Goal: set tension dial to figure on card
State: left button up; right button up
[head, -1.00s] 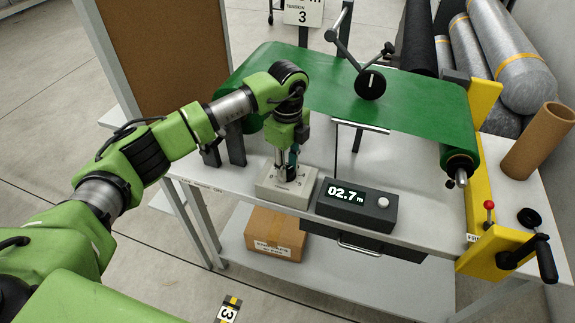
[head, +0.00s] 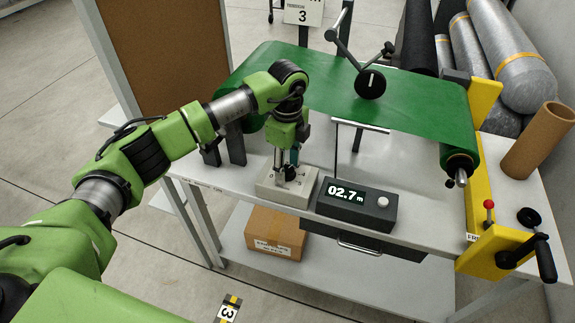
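The card (head: 303,12) stands at the top of the view on a post and reads "TENSION 3". The tension dial (head: 290,174) is a small dark knob on top of a light grey box (head: 284,194) at the bench's front edge. My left gripper (head: 287,175) points straight down over this box, its fingers closed around the knob. The fingers and wrist hide part of the dial, and its scale marks are too small to read. My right gripper is not in view.
A dark box (head: 357,206) with a display reading "02.7 m" and a white knob stands just right of the dial box. A green belt sheet (head: 325,85) lies behind. A yellow frame (head: 492,254) with a black crank is at the right.

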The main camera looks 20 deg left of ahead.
aim_at(288, 169)
pick_arm(q)
notch_tip(288, 169, up, 12)
dwell(0.6)
jog(key=shift+f, duration=0.1)
